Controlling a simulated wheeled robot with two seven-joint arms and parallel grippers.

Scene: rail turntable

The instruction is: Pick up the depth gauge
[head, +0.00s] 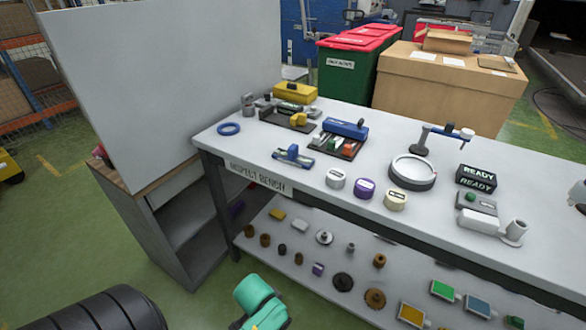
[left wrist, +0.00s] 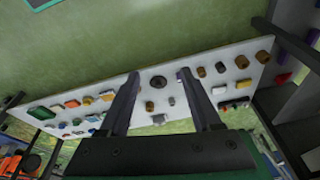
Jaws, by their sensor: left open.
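The depth gauge is most likely the small blue-and-grey tool (head: 292,155) lying near the front edge of the inspection bench (head: 310,177) in the head view. It lies apart from its neighbours, and no gripper is near it. My left gripper (left wrist: 158,74) is open and empty in the left wrist view, its two dark fingers apart. Beyond the fingers is the lower shelf (left wrist: 85,88) with its small parts. In the head view only a teal part of my arm shows at the bottom, below the bench top. My right gripper is not seen.
A blue ring (head: 229,128), a tool tray with a blue box (head: 345,128), several round pots such as the purple one (head: 364,188), and a round stand (head: 412,172) share the bench top. A tall grey panel (head: 165,80) stands at left.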

